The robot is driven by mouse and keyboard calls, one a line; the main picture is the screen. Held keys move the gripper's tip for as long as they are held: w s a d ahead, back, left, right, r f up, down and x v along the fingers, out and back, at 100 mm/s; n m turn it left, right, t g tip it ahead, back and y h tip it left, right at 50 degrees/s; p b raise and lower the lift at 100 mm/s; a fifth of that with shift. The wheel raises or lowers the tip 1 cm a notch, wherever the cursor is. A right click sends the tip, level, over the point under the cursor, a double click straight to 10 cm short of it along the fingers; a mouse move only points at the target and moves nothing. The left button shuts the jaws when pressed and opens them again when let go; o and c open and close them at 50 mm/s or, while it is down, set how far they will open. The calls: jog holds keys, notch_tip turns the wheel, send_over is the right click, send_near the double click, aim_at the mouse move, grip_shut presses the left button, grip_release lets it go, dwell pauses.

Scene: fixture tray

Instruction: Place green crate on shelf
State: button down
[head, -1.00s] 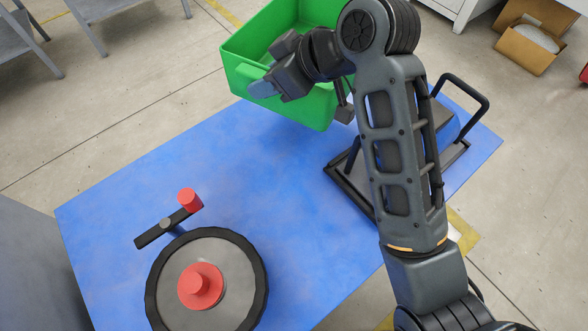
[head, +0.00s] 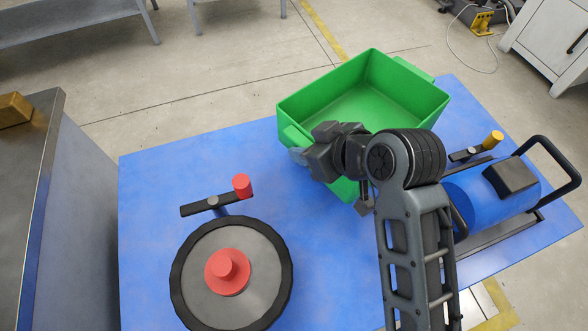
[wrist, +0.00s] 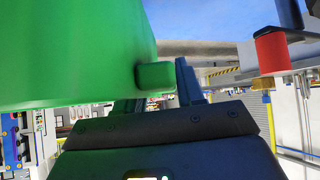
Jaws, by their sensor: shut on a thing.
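The green crate (head: 372,104) is an open, empty-looking bin in the upper middle of the head view, over the far part of the blue table. My gripper (head: 298,152) is shut on the lug at the crate's left end. In the wrist view the crate's green wall (wrist: 70,50) fills the upper left, and its lug (wrist: 155,78) sits at the fingers. My arm hides part of the crate's near side. The crate looks held above the tabletop, but its exact height is unclear. Grey shelf-like benches (head: 80,22) stand at the upper left.
The blue table (head: 145,230) carries a round black-rimmed fixture (head: 270,295) with red knobs and a blue cylinder device (head: 490,200) with a black handle. A grey metal-topped cabinet (head: 35,130) stands at left. Open floor (head: 200,90) lies behind the table.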

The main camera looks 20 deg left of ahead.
notch_tip(320, 180, down, 6)
jog(key=s+a, duration=0.2)
jog(key=shift+s+a+p, duration=0.2)
jog(key=shift+s+p, duration=0.1)
jog(key=c, duration=0.7)
grip_release()
jog(key=v, duration=1.2)
jog(key=shift+s+d+f, duration=0.1)
